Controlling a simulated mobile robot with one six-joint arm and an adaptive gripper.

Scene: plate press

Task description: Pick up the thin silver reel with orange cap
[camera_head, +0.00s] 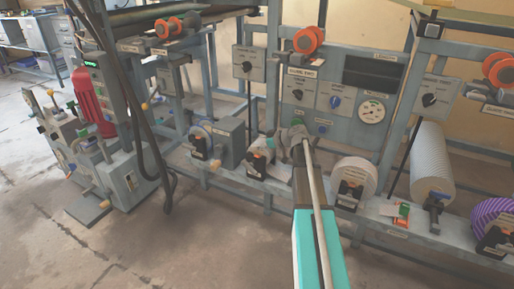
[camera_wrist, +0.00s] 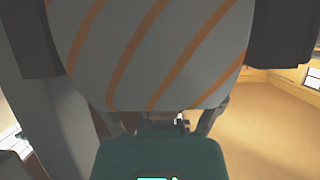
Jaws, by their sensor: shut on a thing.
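My gripper (camera_head: 293,138) is at the front of the machine in the head view, with the arm reaching up to it from below. In the wrist view a grey rounded body with orange diagonal stripes (camera_wrist: 150,50) fills the space between the two dark finger pads. My gripper is shut on this striped reel. In the head view the held thing is mostly hidden by the gripper and arm. I cannot tell whether it has an orange cap. A pale reel (camera_head: 357,172) with a dark and orange end fitting sits on the lower rail, right of the arm.
A grey-teal roll (camera_head: 262,155) is close left of my gripper. A control panel (camera_head: 330,90) is behind. The floor (camera_head: 215,240) at the front left is clear.

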